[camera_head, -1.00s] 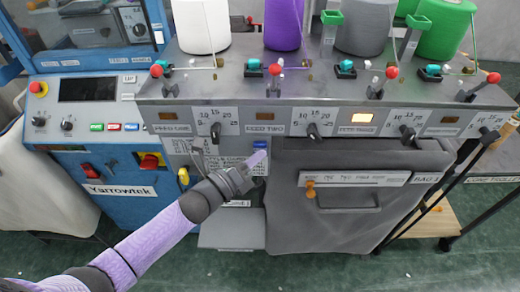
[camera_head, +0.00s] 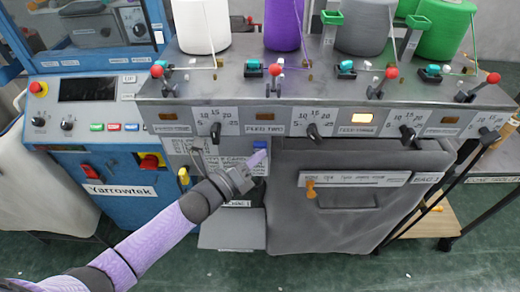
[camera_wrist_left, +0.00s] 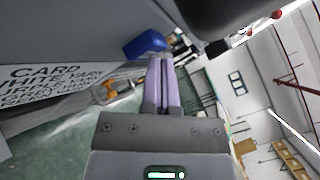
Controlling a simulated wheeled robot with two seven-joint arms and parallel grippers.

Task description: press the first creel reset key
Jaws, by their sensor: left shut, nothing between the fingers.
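A small blue key (camera_head: 260,145) sits on the machine front below the label FEED TWO. It shows as a blue block in the left wrist view (camera_wrist_left: 146,43). My left gripper (camera_head: 258,159) is just below it, with lilac fingers pressed together and nothing between them. In the left wrist view the fingertips (camera_wrist_left: 160,62) lie close to the lower right of the blue block. I cannot tell whether they touch it. My fingers hide part of the key's surroundings in the head view. My right gripper is not in view.
A printed card (camera_head: 232,163) is beside the key. Dark dials (camera_head: 313,131) and red-tipped levers (camera_head: 275,69) line the machine above. An amber lamp (camera_head: 361,118) is lit at the third feed. A grey bin (camera_head: 340,225) stands right of the gripper. A yellow knob (camera_head: 184,177) is to its left.

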